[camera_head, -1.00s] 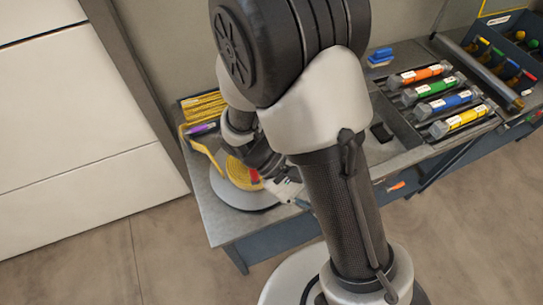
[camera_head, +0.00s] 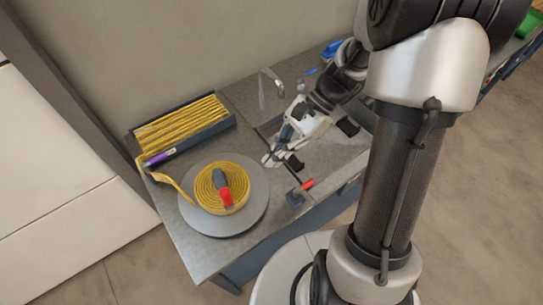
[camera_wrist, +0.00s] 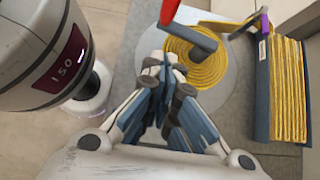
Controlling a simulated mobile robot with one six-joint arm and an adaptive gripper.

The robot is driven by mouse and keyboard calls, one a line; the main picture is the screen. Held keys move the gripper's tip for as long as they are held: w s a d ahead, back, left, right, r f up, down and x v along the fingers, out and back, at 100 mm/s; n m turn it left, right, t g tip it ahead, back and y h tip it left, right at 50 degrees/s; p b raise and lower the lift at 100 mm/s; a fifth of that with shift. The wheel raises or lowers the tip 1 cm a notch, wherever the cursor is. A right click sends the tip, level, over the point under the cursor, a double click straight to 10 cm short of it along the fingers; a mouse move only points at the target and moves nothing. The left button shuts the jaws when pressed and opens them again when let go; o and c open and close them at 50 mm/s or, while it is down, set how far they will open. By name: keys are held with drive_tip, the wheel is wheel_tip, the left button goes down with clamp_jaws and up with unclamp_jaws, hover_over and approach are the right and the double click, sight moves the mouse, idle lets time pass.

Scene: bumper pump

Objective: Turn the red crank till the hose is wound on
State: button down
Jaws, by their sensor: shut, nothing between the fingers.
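The red crank (camera_head: 226,197) has a dark grey arm and sits over the coil of yellow hose (camera_head: 205,193) on a round grey plate (camera_head: 255,215). In the wrist view the red knob (camera_wrist: 169,11) is at the top edge, with the grey crank arm (camera_wrist: 192,36) over the coil. A strip of hose runs from the coil to a dark tray (camera_head: 140,133) of folded yellow hose. My gripper (camera_head: 274,160) is shut and empty, to the right of the plate and apart from the crank.
A purple-marked piece (camera_head: 160,158) stands at the tray's front edge. A small red-handled lever (camera_head: 307,184) is on the bench's front edge. A blue object (camera_head: 333,47) lies at the back right. The wall (camera_head: 160,50) is close behind the bench.

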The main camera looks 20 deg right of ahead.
drive_tip(key=s+a+f+b, duration=0.2)
drive_tip(key=a+f, duration=0.3)
drive_tip(key=a, duration=0.3)
drive_tip(key=shift+s+a+b, duration=0.15)
drive_tip(key=shift+a+b, duration=0.15)
drive_tip(key=shift+b, duration=0.15)
